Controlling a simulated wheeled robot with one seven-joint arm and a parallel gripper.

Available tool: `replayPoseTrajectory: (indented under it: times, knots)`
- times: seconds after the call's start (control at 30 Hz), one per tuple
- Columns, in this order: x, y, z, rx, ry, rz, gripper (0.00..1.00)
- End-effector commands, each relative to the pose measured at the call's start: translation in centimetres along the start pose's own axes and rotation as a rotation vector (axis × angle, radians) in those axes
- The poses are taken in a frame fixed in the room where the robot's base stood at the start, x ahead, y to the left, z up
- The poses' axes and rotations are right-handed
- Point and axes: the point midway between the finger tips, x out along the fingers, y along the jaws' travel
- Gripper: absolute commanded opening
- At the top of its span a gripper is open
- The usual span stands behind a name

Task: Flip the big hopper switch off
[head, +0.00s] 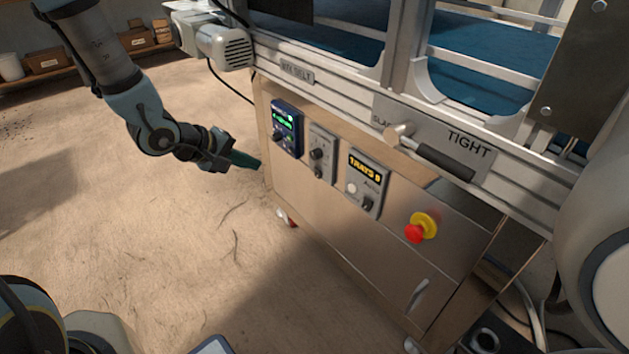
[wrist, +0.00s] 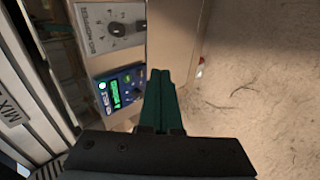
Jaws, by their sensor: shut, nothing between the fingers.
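A grey panel with a dark rotary knob (wrist: 117,29) shows at the top of the wrist view. Its lettering is turned in the picture and seems to read "Big Hopper". In the head view, the same grey panel (head: 322,154) is on the cabinet front, between the blue unit and the "TRAYS" display. My gripper (head: 257,164) is to the left of the cabinet, apart from the panel. Its green fingers (wrist: 159,78) are closed together and empty. I cannot tell the knob's setting for sure.
A blue controller with a green display (head: 286,128) is between my gripper and the grey panel. The "TRAYS" unit (head: 366,184) and a red stop button (head: 415,233) are further right. A slack/tight lever (head: 440,160) juts out above. Open floor lies to the left.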

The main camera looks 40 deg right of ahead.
Motion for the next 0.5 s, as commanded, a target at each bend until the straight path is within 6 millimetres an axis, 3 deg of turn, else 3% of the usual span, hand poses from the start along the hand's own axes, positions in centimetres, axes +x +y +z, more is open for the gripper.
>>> replayPoseTrajectory:
  times: [0.03,0.13,0.5]
  knots:
    - [1.2,-0.3,0.8,-0.014,-0.024,0.018,0.00]
    - [2.1,0.1,1.8,-0.034,-0.055,0.045,0.00]
    - [2.2,0.4,2.1,-0.042,-0.066,0.054,0.00]
